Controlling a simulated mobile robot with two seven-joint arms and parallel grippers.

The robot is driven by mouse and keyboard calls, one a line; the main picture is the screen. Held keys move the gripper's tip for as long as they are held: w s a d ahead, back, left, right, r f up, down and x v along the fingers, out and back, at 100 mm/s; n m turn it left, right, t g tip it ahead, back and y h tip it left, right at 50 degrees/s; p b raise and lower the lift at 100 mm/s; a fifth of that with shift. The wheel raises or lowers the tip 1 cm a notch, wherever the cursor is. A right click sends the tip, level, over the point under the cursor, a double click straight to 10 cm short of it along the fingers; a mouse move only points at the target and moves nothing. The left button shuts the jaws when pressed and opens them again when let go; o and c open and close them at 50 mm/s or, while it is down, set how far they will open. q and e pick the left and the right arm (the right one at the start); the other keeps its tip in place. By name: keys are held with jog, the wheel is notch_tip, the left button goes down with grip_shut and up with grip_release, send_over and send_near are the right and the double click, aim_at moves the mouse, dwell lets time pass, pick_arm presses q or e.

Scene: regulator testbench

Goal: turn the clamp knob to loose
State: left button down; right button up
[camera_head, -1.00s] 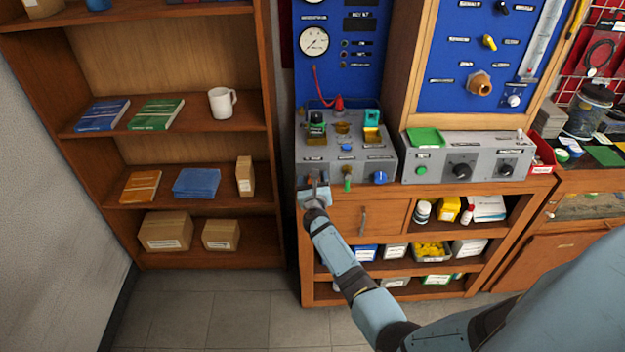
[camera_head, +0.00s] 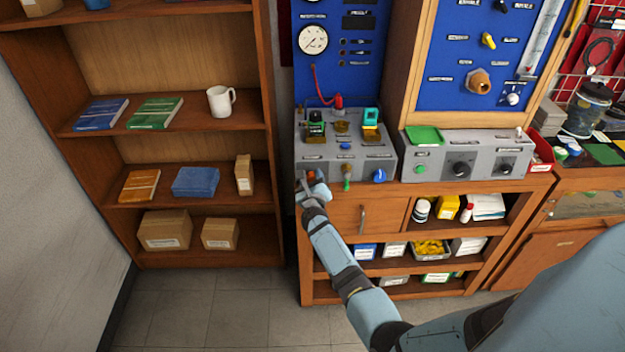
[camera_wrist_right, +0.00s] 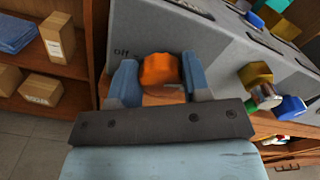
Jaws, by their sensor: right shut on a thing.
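The testbench (camera_head: 343,158) is a grey sloped box on the wooden cabinet. At the left end of its front face sits an orange knob (camera_wrist_right: 159,70), seen clearly in the right wrist view between two blue fingers. My right gripper (camera_wrist_right: 158,82) is shut on this orange knob, one finger on each side. In the head view my right gripper (camera_head: 311,180) covers most of the knob. Lettering that reads "off" shows on the panel beside it. I cannot read which knob is labelled as the clamp. My left gripper is not in view.
A green knob (camera_head: 347,184) and a blue knob (camera_head: 379,176) stick out of the same front face, to the right of my gripper. A grey control box (camera_head: 490,162) stands further right. A wooden shelf (camera_head: 205,258) stands at the left.

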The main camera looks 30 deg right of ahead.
jog(key=n, duration=0.3)
jog(key=shift+n, duration=0.4)
jog(key=n+p, duration=0.1)
jog(key=n, duration=0.2)
jog(key=shift+w+n, duration=0.1)
jog(key=shift+n, duration=0.2)
jog(key=n+p, duration=0.1)
jog(key=n, duration=0.3)
jog(key=shift+n, duration=0.3)
jog(key=n+p, duration=0.1)
jog(key=n, duration=0.3)
jog(key=shift+n, duration=0.3)
jog(key=n+p, duration=0.1)
jog(key=n, duration=0.3)
jog(key=shift+d+f, duration=0.1)
jog(key=n, duration=0.4)
jog(key=shift+p, duration=0.3)
jog(key=n, duration=0.3)
jog(key=shift+n, duration=0.3)
jog(key=shift+d+n, duration=0.15)
jog(key=shift+n, duration=1.75)
